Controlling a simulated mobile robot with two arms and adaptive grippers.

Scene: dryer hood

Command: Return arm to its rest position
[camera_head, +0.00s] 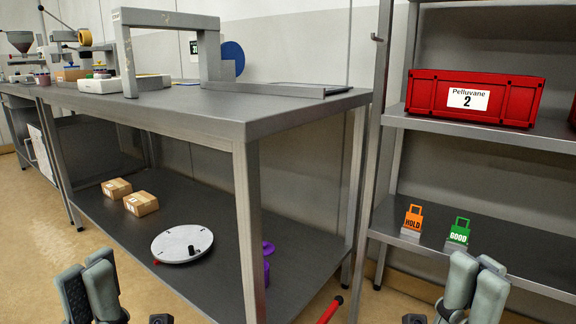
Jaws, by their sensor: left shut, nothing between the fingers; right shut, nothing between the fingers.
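My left gripper (90,272) shows at the bottom left edge, with its grey fingers pointing up. It is shut with nothing in it. My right gripper (476,268) shows at the bottom right, also pointing up, shut and empty. Both are in front of the furniture, and neither appears to touch anything. Most of both arms lies below the picture and is hidden.
A grey metal table (295,108) with a lower shelf (110,222) fills the middle. On the right, a rack carries a red bin (475,97), an orange HOLD tag (412,217) and a green GOOD tag (459,231). Open floor (28,215) shows on the left.

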